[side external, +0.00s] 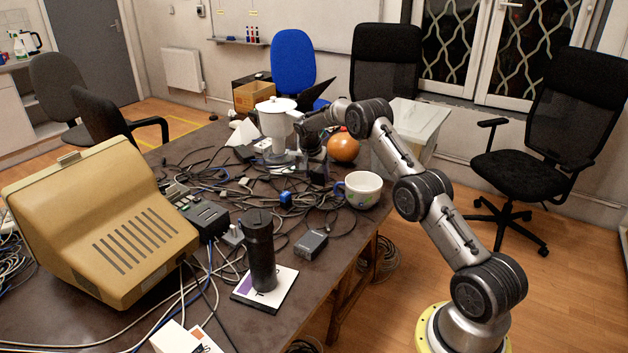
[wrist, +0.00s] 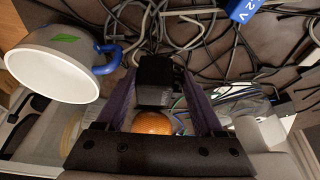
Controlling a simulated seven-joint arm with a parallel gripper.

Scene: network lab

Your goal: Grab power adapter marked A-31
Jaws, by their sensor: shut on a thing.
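A black box-shaped adapter (wrist: 157,80) sits between the fingers of my gripper (wrist: 160,92) in the wrist view. My gripper is shut on it. No marking on it can be read from here, so I cannot tell whether it is A-31. In the side view my gripper (side external: 313,150) is low over the far part of the cluttered table, left of the orange round object (side external: 343,148). Whether the adapter still touches the table is unclear. Another grey adapter (side external: 310,244) lies near the table's right edge. A blue adapter (wrist: 243,9) lies among cables.
A white mug (side external: 362,191) with a blue handle stands near the right table edge. A white lidded appliance (side external: 277,127) stands just left of my gripper. Tangled cables (side external: 240,180) cover the table middle. A black cylinder (side external: 259,252) and a beige monitor (side external: 100,225) stand nearer.

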